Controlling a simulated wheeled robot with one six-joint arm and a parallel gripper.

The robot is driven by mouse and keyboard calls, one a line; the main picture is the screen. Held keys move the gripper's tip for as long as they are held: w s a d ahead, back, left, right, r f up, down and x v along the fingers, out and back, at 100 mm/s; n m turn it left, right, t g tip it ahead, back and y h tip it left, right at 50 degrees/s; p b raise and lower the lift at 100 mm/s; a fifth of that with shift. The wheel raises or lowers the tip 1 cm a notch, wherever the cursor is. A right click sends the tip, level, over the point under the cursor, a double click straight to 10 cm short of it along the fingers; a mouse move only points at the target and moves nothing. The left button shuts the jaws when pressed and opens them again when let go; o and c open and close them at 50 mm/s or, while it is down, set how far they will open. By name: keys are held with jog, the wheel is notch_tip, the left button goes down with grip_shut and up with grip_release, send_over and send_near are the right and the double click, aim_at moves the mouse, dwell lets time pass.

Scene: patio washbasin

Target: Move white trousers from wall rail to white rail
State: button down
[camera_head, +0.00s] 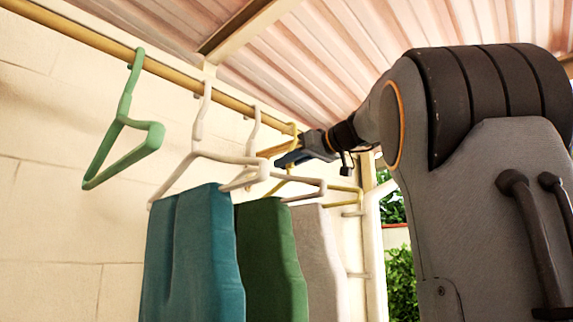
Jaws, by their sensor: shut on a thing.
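White trousers (320,255) hang from a yellow hanger (342,189), the farthest along the wall rail (172,70). The trousers are partly hidden behind green trousers. The hanger's hook is up at the rail; whether it bears on the rail is too small to tell. My gripper (288,158) is shut at the upper part of the yellow hanger, just below the rail. Its fingers are small and partly hidden. White bars (356,213) show behind the trousers near a white upright; I cannot tell whether they are the white rail.
An empty green hanger (124,130) hangs nearest on the rail. Teal trousers (192,255) and green trousers (268,258) hang on white hangers, close beside the white trousers. A pale block wall (50,200) stands behind. My arm fills the right side.

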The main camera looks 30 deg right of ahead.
jog(key=shift+r+p, duration=0.6)
jog(key=shift+r, duration=0.7)
jog(key=f+b+v, duration=0.1)
jog(key=f+v, duration=0.1)
jog(key=v, duration=1.6)
jog(key=f+b+v, duration=0.1)
jog(key=f+v, duration=0.1)
jog(key=v, duration=1.5)
jog(key=shift+s+d+r, duration=0.25)
jog(key=shift+s+r, duration=0.05)
jog(key=shift+s, duration=0.3)
